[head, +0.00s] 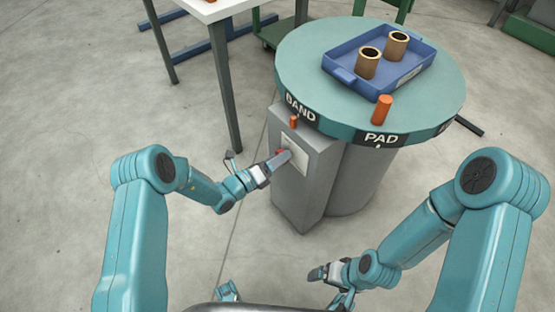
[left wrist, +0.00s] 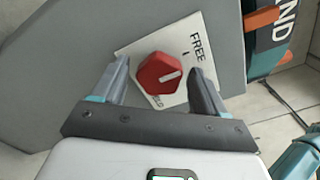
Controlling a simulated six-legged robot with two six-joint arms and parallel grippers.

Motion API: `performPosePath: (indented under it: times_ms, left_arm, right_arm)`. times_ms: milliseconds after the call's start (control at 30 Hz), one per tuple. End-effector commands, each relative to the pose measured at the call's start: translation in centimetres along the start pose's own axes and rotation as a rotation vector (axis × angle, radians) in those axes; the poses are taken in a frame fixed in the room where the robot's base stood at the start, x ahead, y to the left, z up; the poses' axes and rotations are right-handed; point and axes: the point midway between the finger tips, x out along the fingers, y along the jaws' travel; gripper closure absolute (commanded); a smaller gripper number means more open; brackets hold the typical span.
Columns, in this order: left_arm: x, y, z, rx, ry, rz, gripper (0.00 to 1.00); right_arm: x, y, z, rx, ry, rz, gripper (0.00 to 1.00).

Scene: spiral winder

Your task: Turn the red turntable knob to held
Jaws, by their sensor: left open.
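The red turntable knob (left wrist: 160,74) sits on a white label plate (left wrist: 133,47) on the side of the grey pedestal. The plate reads FREE at upper right and HELD below the knob, partly hidden, in the left wrist view. The knob's white mark points to the right in that view. My left gripper (left wrist: 158,66) is open, with one finger on each side of the knob; contact is unclear. In the head view my left gripper (head: 279,161) is at the plate and the knob (head: 281,152) shows only partly. My right gripper (head: 320,273) hangs low, away from the pedestal.
The green turntable (head: 300,62) above carries BAND and PAD labels, an orange peg (head: 382,109) and a blue tray (head: 352,84) with two tan cylinders. A smaller orange peg (head: 293,121) is above the plate. A table (head: 208,8) stands at upper left.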

Motion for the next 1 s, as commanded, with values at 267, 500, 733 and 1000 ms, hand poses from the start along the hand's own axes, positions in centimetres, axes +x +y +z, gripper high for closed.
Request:
performPosePath:
  times_ms: [267, 500, 733, 1000]
  left_arm:
    - [0.11, -0.02, -0.01, 0.000, 0.001, 0.000, 0.34]
    - [0.08, -0.02, 0.00, 0.000, 0.001, 0.000, 0.83]
    - [0.07, -0.03, 0.01, 0.028, 0.001, 0.000, 0.83]
    - [0.07, -0.04, 0.03, 0.179, 0.001, 0.000, 0.83]
  right_arm:
    - [0.00, 0.00, 0.00, 0.000, 0.000, 0.000, 0.06]
    - [0.00, 0.00, 0.00, 0.000, 0.000, 0.000, 0.06]
    - [0.00, 0.00, 0.00, 0.000, 0.000, 0.000, 0.06]
    - [-0.03, -0.01, 0.00, 0.000, 0.000, 0.000, 0.06]
